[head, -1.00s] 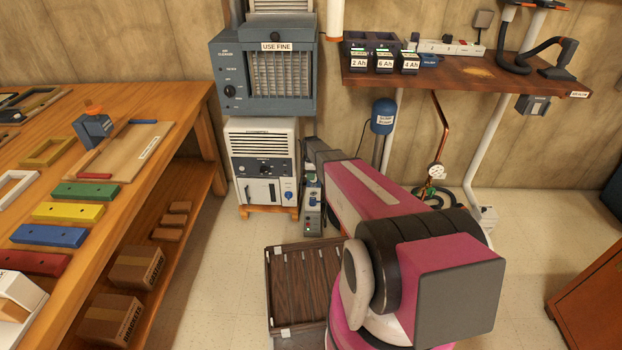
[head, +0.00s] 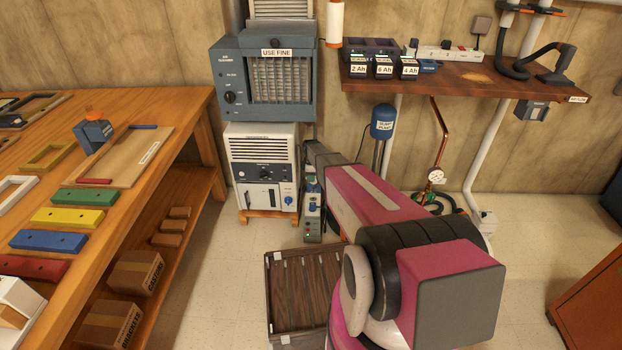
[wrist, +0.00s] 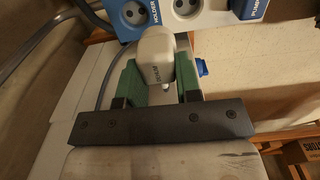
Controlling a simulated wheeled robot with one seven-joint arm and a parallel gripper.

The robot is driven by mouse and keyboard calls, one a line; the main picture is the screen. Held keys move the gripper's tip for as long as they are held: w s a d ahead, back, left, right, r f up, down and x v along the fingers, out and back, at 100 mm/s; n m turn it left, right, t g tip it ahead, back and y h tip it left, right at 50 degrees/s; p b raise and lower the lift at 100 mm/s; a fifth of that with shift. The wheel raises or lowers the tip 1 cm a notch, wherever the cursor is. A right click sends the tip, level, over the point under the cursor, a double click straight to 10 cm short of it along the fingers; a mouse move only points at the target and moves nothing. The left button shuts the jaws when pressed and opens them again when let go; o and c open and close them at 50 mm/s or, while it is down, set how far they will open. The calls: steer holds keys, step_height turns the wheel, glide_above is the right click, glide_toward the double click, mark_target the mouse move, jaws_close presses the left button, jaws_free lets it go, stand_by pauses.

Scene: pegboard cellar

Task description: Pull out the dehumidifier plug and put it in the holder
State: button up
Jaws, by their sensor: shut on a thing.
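The white dehumidifier plug (wrist: 155,55), with a small label, sits between the green fingers of my gripper (wrist: 155,82) in the wrist view. My gripper is shut on it. Just beyond it are a blue holder socket (wrist: 133,14) and a white socket (wrist: 186,6). The plug's pin end is hidden, so I cannot tell whether it is seated in a socket. In the head view the white dehumidifier (head: 262,150) stands under the blue air cleaner, and the socket strip (head: 312,228) stands upright beside it. My arm hides the fingers there.
A blue plug (wrist: 249,9) labelled pump sits at the strip's right in the wrist view. A grey cable runs along the left. A dark slatted tray (head: 268,300) lies on the floor, a workbench (head: 185,110) stands left, and a blue sump pump (head: 383,122) stands behind my arm.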

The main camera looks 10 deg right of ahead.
steer(key=w, duration=0.2)
steer(key=w+f, duration=0.1)
steer(key=shift+w+d+f, duration=0.1)
steer(key=shift+w+d, duration=0.15)
steer(key=shift+d, duration=0.1)
steer(key=shift+f, duration=0.15)
steer(key=shift+f, duration=1.35)
steer(key=shift+f, duration=2.25)
stand_by(3.6)
